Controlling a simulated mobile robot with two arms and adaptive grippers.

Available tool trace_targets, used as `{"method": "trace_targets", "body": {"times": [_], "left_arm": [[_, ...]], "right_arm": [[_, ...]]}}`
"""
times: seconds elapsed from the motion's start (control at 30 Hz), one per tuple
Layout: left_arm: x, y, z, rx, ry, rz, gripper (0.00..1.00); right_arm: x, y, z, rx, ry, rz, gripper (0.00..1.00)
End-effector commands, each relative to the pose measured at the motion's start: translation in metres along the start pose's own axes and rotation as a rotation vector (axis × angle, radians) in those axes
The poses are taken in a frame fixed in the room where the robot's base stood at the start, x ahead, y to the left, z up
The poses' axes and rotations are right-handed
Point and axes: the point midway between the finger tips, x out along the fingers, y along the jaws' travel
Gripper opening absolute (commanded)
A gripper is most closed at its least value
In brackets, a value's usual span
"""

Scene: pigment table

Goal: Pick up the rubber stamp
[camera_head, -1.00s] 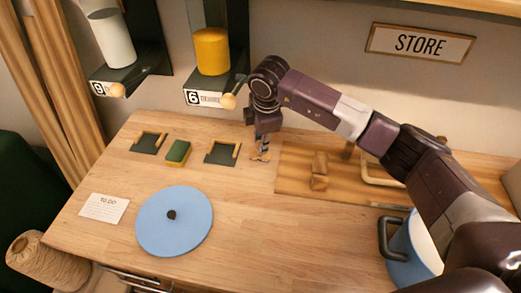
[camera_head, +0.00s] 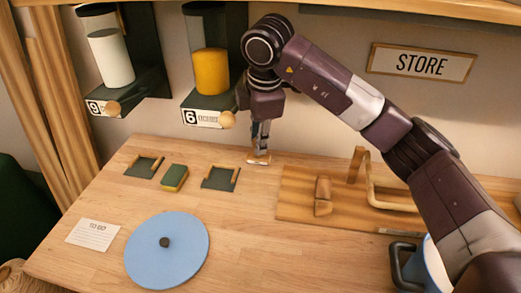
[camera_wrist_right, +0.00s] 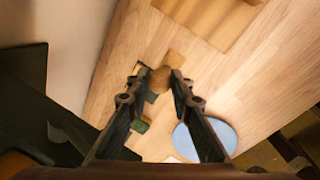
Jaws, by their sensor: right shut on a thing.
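The rubber stamp (camera_head: 259,161) has a light wooden base and shows below my right gripper (camera_head: 262,150) in the head view. In the right wrist view, the two fingertips (camera_wrist_right: 160,75) close around its rounded wooden handle (camera_wrist_right: 160,80). Its flat base (camera_wrist_right: 174,59) sticks out beyond them. The gripper is shut on the stamp and points down near the back of the table. The stamp appears a little above the tabletop. The fingers hide part of the handle. My left gripper is not in view.
A dark holder (camera_head: 221,178) and a green-yellow sponge (camera_head: 174,178) lie left of the stamp. A wooden board (camera_head: 296,211) with a wooden block (camera_head: 323,194) is at right. Pigment dispensers (camera_head: 209,60) hang behind. A blue disc (camera_head: 167,252) lies in front.

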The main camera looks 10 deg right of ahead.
Motion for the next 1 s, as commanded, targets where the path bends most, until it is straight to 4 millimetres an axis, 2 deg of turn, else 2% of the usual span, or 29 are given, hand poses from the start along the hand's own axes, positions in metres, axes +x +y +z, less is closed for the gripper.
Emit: {"method": "trace_targets", "body": {"times": [0.03,0.37,0.63,0.7,1.0], "left_arm": [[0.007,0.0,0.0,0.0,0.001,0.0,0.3],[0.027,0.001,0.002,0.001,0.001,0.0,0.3],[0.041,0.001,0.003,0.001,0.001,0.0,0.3],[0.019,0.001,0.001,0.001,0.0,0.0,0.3],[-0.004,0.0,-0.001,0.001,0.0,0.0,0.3]], "right_arm": [[0.001,-0.008,-0.004,-0.002,0.001,0.005,0.0],[-0.015,-0.069,-0.036,-0.004,-0.001,0.008,0.0],[-0.028,-0.13,-0.068,-0.006,-0.002,0.007,0.0],[-0.038,-0.132,-0.069,-0.001,-0.002,-0.001,0.0],[-0.037,-0.147,-0.077,0.001,0.0,0.0,0.0]]}}
